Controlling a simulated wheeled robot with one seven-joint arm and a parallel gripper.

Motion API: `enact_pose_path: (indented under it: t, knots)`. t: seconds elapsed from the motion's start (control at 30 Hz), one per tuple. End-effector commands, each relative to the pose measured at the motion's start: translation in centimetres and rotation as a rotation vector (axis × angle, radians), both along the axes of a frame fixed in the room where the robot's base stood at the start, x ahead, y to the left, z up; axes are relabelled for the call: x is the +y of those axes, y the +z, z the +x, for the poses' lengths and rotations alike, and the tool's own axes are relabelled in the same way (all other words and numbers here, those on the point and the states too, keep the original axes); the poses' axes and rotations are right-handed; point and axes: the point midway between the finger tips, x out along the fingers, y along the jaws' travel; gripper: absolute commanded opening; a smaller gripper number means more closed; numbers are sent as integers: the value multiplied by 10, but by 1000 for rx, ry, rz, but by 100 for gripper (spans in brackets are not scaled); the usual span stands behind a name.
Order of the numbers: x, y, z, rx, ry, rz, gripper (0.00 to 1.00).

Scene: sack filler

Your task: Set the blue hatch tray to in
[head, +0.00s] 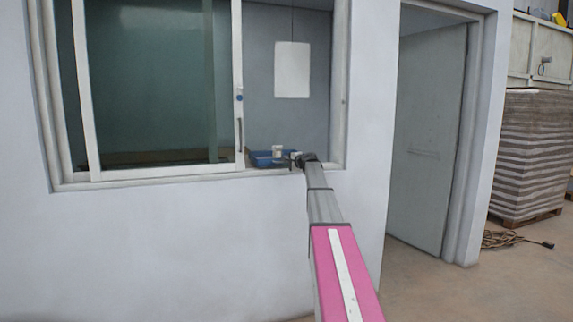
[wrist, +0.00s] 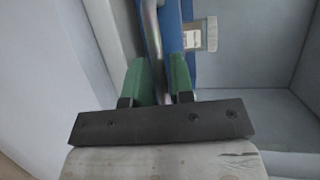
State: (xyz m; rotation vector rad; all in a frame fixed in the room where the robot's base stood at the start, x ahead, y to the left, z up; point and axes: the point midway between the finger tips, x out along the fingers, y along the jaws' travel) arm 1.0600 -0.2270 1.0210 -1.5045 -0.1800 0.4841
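The blue hatch tray (head: 263,160) sits on the sill of the wall hatch, in the right, open part of the window. In the wrist view its blue side (wrist: 172,25) runs up past my fingers. A grey metal bar (wrist: 152,35) runs along this side. My gripper (head: 300,158) is at the right end of the tray. Its green fingers (wrist: 161,75) stand close on either side of the bar and look shut on it; the exact contact is hidden. A small pale jar with a label (head: 278,152) stands on the tray; it also shows in the wrist view (wrist: 201,36).
A sliding glass pane (head: 155,80) covers the left of the opening. A blank white sheet (head: 292,70) hangs behind the opening. The frame's right post (head: 340,90) is close to my gripper. A grey door (head: 428,140) and a tall stack (head: 532,150) stand to the right.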

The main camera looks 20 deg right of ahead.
Motion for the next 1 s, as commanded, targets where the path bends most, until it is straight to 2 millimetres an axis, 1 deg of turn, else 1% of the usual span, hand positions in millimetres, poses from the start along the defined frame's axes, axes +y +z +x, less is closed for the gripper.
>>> enact_pose_path:
  t: [0.17, 0.4, 0.53, 0.6, 0.7, 0.9, 0.93, 0.97, 1.0]
  knots:
    - [-10, 4, -23, -1, -2, 0, 22]
    - [-28, 12, -64, -1, -2, 0, 22]
    - [-37, 16, -82, 0, -1, 0, 22]
    - [-39, 17, -87, 0, -1, 0, 22]
    - [-42, 18, -91, 0, -1, 0, 22]
    - [-42, 18, -90, 0, 0, 0, 22]
    - [-42, 18, -90, 0, 0, 0, 25]
    - [-42, 18, -90, 0, 0, 0, 35]
    - [-42, 18, -91, 0, 0, 0, 37]
